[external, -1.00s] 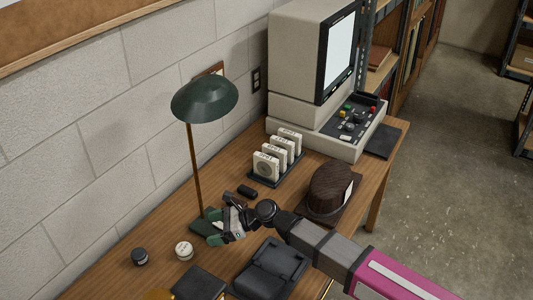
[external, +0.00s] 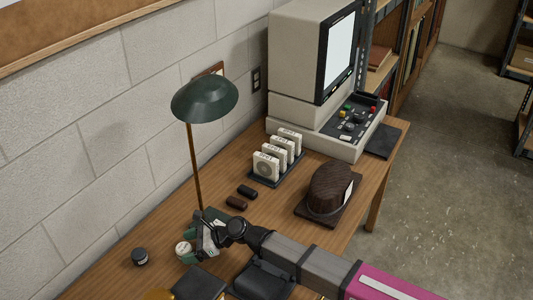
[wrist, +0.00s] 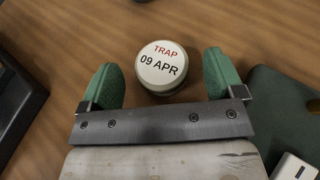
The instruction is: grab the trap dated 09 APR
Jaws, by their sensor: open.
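The trap dated 09 APR (wrist: 162,68) is a small round pot with a white lid, printed "TRAP 09 APR". In the wrist view it stands on the wooden table just ahead of and between the two green fingertips of my gripper (wrist: 163,80). The fingers are apart and I see no contact with the pot. In the external view my gripper (external: 199,248) is low over the table by the lamp base, and the trap (external: 183,248) shows at its left, partly covered by a finger.
A dark pot (external: 140,257) stands to the left. The green lamp (external: 204,98) has its base (wrist: 280,115) close beside my gripper. Two small dark objects (external: 241,197), a rack of white cases (external: 276,160) and a brown rounded object (external: 330,187) lie farther back. Dark trays are at the front.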

